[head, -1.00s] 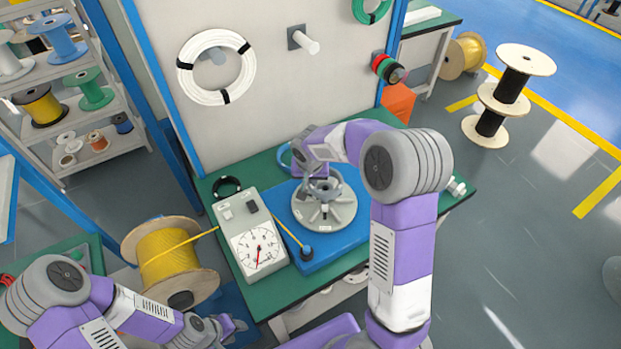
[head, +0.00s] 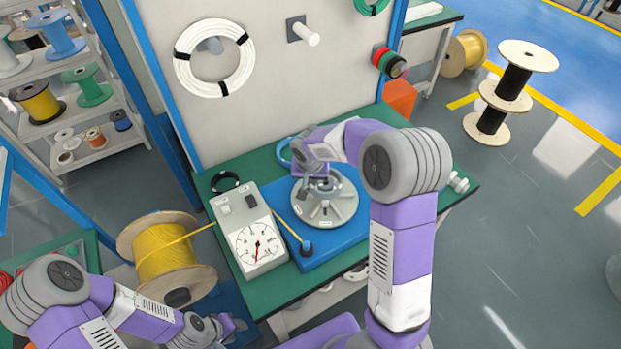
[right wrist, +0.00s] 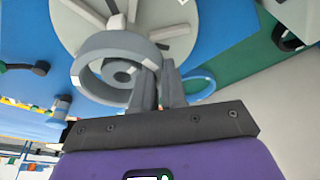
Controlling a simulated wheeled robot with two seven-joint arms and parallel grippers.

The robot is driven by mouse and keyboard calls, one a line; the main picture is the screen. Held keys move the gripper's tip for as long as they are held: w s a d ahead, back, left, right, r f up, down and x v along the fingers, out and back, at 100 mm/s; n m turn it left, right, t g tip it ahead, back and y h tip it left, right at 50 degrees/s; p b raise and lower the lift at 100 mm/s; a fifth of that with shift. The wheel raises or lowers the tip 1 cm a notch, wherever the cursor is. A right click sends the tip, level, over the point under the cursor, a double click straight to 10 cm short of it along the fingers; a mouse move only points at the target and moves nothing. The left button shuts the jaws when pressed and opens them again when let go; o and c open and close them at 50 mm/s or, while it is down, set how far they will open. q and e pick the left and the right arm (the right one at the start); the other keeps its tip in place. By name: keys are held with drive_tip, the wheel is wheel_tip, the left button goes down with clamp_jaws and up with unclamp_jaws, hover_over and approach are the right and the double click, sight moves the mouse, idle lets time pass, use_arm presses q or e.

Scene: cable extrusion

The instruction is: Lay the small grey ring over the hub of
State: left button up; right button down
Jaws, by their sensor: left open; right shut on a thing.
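The small grey ring (right wrist: 84,72) is gripped by its wall in my right gripper (right wrist: 158,88), which is shut on it. The hub (right wrist: 122,72) shows inside the ring's opening in the right wrist view. The hub stands in the middle of a round grey plate (head: 338,212) with radial blocks. In the head view my right gripper (head: 318,178) is over the back of the plate and partly hides ring and hub. I cannot tell whether the ring touches the plate. My left gripper (head: 232,326) is open and empty at the lower left, away from the bench.
The plate sits on a blue base (head: 325,243) on a green bench (head: 215,178). A dial gauge box (head: 256,243) stands left of it, beside a yellow wire running from a spool (head: 165,262). A black coil (head: 225,182) lies behind the gauge. A panel with hanging coils rises behind.

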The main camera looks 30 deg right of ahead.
drive_tip(key=shift+f+b, duration=0.95)
drive_tip(key=shift+f, duration=0.2)
drive_tip(key=c, duration=1.1)
unclamp_jaws()
drive_tip(key=shift+r, duration=0.15)
drive_tip(key=shift+s+d, duration=0.1)
